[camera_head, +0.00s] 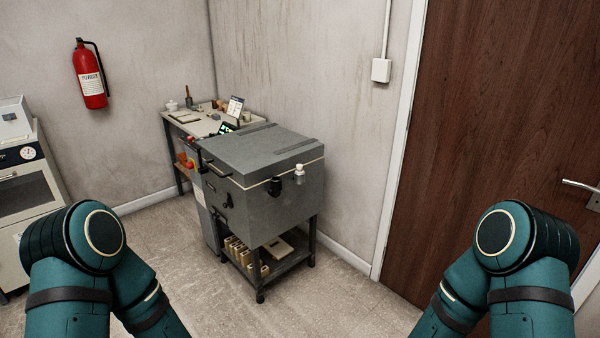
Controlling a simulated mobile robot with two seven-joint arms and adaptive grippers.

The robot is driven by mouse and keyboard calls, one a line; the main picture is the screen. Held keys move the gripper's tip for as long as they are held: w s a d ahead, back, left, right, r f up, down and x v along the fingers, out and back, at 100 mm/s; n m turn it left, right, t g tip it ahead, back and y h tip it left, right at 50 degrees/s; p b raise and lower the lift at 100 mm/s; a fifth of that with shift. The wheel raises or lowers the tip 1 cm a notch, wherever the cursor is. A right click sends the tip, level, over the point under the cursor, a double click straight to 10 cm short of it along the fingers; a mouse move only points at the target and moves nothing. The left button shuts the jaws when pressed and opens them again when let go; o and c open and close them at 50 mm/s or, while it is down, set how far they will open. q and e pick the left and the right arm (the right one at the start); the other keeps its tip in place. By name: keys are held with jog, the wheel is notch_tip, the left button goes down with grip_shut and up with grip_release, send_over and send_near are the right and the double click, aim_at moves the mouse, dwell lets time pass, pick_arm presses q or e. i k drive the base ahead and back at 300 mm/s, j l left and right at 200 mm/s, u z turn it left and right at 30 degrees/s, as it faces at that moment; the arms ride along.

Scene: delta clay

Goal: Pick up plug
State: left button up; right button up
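A grey box-shaped kiln (249,215) with a closed lid stands on a dark wheeled stand in the middle of the view. On its right-hand face are two small fittings just below the lid seam. Neither gripper is in view.
A worktable (196,124) with small items stands behind the kiln. A brown door (500,120) is at right. Several pale blocks (243,252) lie on the stand's shelf. The floor in front is clear.

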aim_at(299, 167)
jog(key=i+z, duration=0.15)
jog(key=i, duration=0.4)
jog(key=i+j+z, duration=0.2)
jog(key=i, duration=0.35)
jog(key=i+z, duration=0.15)
jog(key=i, duration=0.35)
